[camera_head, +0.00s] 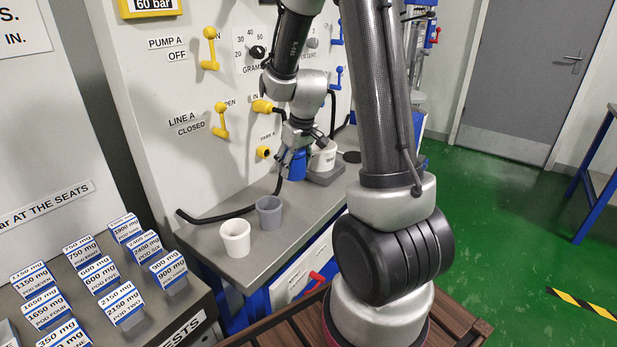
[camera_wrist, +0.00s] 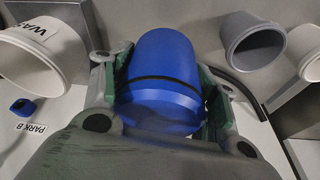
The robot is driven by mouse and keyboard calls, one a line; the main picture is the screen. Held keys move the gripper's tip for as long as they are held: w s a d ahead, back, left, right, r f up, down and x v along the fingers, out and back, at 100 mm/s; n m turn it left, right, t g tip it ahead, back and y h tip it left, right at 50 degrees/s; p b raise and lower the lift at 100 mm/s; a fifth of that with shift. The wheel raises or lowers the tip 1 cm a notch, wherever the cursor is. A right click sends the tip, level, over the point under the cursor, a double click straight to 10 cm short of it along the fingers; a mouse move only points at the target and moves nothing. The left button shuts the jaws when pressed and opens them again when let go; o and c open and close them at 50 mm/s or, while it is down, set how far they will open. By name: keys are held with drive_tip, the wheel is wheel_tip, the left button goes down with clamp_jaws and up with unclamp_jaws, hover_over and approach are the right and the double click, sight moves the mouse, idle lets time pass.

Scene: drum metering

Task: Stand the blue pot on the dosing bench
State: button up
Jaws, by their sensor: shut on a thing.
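The blue pot (camera_head: 297,165) is held in my gripper (camera_head: 293,152), above or at the grey dosing bench (camera_head: 305,203). I cannot tell from the head view whether its base touches the bench. In the wrist view the blue pot (camera_wrist: 165,65) sits between both fingers of my gripper (camera_wrist: 163,88), which are shut on its sides. My arm partly hides the bench's right side in the head view.
A white waste pot (camera_head: 323,155) stands on a grey block just right of the blue pot. A grey pot (camera_head: 269,211) and a white pot (camera_head: 234,238) stand nearer the front. A black hose (camera_head: 215,217) lies along the panel. Yellow fittings (camera_head: 264,152) stick out nearby.

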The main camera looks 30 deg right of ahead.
sight(294, 177)
wheel_tip(294, 177, down, 5)
drive_tip(key=shift+s+r, duration=0.15)
drive_tip(key=shift+d+f, duration=0.1)
drive_tip(key=shift+f, duration=2.4)
drive_tip(key=o, duration=1.2)
drive_tip(key=shift+f, duration=0.1)
